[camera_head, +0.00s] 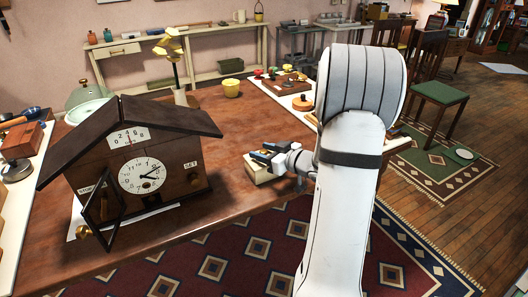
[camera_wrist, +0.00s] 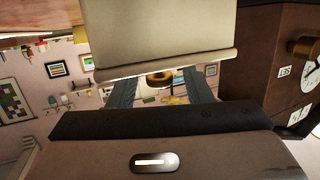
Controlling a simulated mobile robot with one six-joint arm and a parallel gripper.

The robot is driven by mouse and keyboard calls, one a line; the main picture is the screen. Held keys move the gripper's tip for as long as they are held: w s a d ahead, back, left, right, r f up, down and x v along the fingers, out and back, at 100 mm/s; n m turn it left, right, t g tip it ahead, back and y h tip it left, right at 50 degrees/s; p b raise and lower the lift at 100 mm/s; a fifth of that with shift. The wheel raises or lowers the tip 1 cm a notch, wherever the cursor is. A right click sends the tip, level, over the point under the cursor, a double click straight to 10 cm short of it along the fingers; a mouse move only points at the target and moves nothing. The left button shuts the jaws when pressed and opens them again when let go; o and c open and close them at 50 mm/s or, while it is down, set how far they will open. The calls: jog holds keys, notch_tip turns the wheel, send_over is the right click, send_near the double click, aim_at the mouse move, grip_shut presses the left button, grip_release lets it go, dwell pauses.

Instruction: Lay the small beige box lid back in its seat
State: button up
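A small beige box or its lid (camera_head: 259,172) is near the front right edge of the wooden table, right of the clock cabinet. In the wrist view a pale beige panel with a lipped edge (camera_wrist: 165,32) fills the top centre. I cannot tell whether this is the lid alone or the lid on its box. My gripper (camera_head: 267,155) is right at the beige piece, its dark fingers reaching left over it. In the wrist view the fingers (camera_wrist: 165,86) stand apart, and the lipped edge hides their tips. Whether they grip the piece is hidden.
A house-shaped clock cabinet (camera_head: 135,170) with a small open door (camera_head: 103,210) stands close on the left. A tray of small items (camera_head: 285,84) is at the back right. The table between is clear.

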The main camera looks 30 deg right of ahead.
jog(key=p+v, duration=0.1)
jog(key=v, duration=0.6)
jog(key=shift+s+d, duration=0.15)
jog(key=shift+s, duration=0.25)
jog(key=shift+r, duration=0.1)
jog(key=w+r+h+p, duration=0.1)
jog(key=r, duration=0.1)
jog(key=w+r+h+p, duration=0.1)
jog(key=r+h, duration=0.1)
jog(key=w+r+m+h+p, duration=0.1)
jog(key=r+p, duration=0.1)
jog(key=shift+w+a+g+h, duration=0.1)
jog(key=shift+a+g+h, duration=0.15)
jog(key=shift+g+h, duration=0.15)
jog(key=s+a+r+m+g+p, duration=0.1)
jog(key=s+a+r+g+p, duration=0.2)
jog(key=s+a, duration=0.3)
jog(key=s+a+r+m+g+p, duration=0.1)
jog(key=s+a+r+g+p, duration=0.2)
jog(key=s+a, duration=0.3)
jog(key=s+a+r+m+g+h+p, duration=0.1)
jog(key=s+a+r+g+p, duration=0.3)
jog(key=s+a, duration=0.3)
jog(key=shift+s+a+r+m+g, duration=0.15)
jog(key=shift+s+r+g, duration=0.15)
jog(key=shift+s, duration=0.4)
jog(key=shift+s+d+r+m+g, duration=0.15)
jog(key=shift+s+r+g, duration=0.1)
jog(key=shift+s, duration=0.5)
